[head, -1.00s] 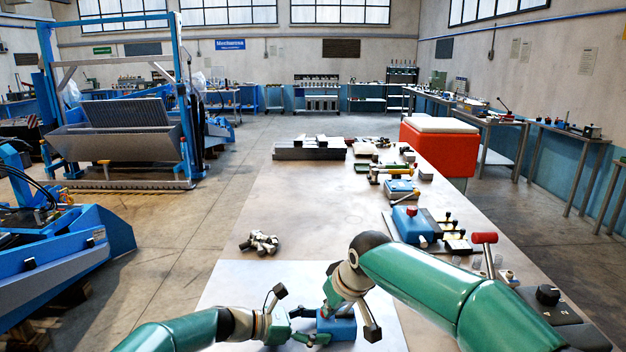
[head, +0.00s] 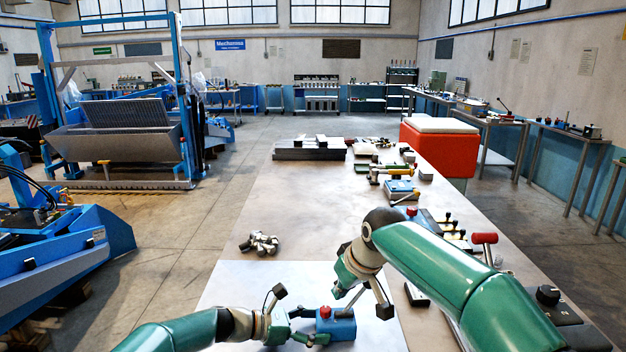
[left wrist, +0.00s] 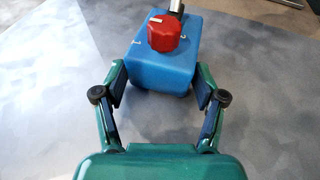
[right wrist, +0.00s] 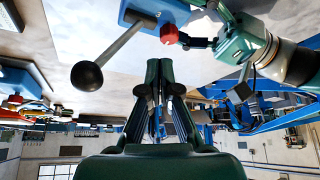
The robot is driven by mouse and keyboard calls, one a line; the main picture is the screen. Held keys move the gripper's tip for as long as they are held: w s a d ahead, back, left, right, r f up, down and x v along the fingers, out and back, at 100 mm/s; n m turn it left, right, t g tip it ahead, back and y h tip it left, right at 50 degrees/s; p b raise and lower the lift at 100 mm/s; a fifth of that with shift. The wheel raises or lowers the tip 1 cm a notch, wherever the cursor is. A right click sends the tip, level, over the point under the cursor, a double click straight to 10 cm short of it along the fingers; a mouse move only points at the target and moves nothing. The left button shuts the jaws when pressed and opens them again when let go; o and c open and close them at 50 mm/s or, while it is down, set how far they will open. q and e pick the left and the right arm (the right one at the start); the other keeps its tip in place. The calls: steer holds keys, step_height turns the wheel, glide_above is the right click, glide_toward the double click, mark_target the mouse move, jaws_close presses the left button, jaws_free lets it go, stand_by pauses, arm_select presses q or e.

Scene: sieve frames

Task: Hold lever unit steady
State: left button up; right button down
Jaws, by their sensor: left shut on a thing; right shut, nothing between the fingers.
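The lever unit is a blue box (head: 342,328) with a red knob (head: 325,312), standing on the pale sheet at the near end of the bench. In the left wrist view, the blue box (left wrist: 160,62) sits between the fingers of my left gripper (left wrist: 158,88), which is shut on its near end. In the head view my left gripper (head: 306,327) reaches it from the left. The right wrist view shows its lever, a metal rod with a black ball (right wrist: 87,76). My right gripper (head: 340,286) is shut, empty and above the unit, apart from the lever.
Another blue unit and several fittings line the right side, with a red-handled lever (head: 484,239). A red box (head: 438,148) stands beyond. The bench middle is clear.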

mark_target(323, 322)
steer(key=shift+f, duration=3.3)
steer(key=shift+w+a, duration=0.15)
steer(key=shift+a, duration=0.15)
steer(key=shift+a, duration=0.2)
steer(key=shift+s+a, duration=0.3)
steer(key=shift+s, duration=0.05)
steer(key=shift+s+a+r, duration=0.1)
steer(key=shift+a, duration=0.3)
steer(key=shift+s, duration=0.1)
